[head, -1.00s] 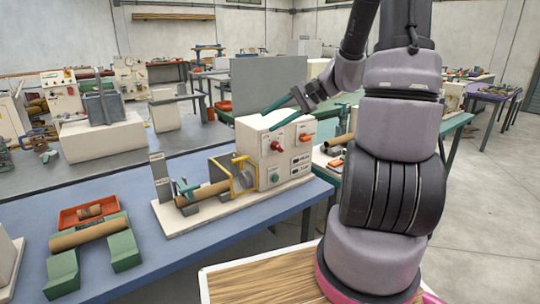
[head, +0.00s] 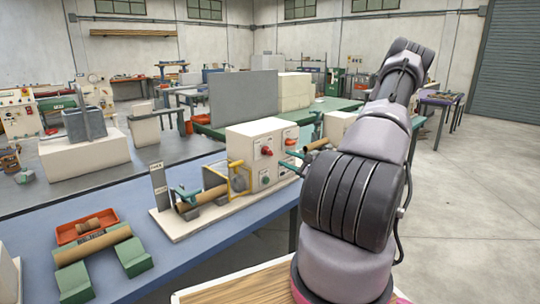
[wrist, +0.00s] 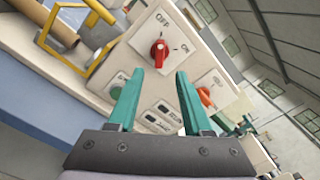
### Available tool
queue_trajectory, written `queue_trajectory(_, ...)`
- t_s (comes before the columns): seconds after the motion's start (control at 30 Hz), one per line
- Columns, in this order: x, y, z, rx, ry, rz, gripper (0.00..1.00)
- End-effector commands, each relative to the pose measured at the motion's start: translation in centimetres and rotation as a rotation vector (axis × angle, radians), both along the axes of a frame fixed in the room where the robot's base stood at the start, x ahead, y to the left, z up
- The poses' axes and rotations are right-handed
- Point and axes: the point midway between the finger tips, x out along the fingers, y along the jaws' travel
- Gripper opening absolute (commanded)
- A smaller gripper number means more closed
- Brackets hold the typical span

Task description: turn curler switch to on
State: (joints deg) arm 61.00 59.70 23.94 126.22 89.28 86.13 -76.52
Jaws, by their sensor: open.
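The curler switch is a red knob on the front of a white machine box; it shows in the head view (head: 266,151) and the wrist view (wrist: 160,50). OFF and ON labels stand around it. The knob's grip lies roughly toward OFF. My gripper has teal fingers in the wrist view (wrist: 157,73). They are open and empty, below the knob in that picture and apart from it. In the head view the fingers (head: 289,161) show at the right of the box's front, partly hidden behind my arm.
An orange switch (wrist: 206,96) sits to the right of the knob, near the right finger. A green button (wrist: 119,82) is near the left finger. A yellow frame (head: 239,178) and brown tube (head: 203,199) stand left of the box on its base.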

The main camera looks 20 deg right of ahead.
Motion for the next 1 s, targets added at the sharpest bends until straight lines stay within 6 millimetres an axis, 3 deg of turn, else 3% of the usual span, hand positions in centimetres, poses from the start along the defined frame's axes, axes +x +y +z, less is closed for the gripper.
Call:
queue_trajectory(0.4,7.0,2.7,0.1,0.001,-0.002,0.005,0.50)
queue_trajectory(0.6,8.3,3.2,0.1,0.001,0.000,0.004,0.50)
queue_trajectory(0.87,8.5,3.2,0.1,0.001,0.000,0.004,0.50)
queue_trajectory(0.93,8.5,3.2,0.1,0.001,0.000,0.004,0.31)
queue_trajectory(1.0,8.5,3.2,0.1,0.001,0.000,0.004,0.04)
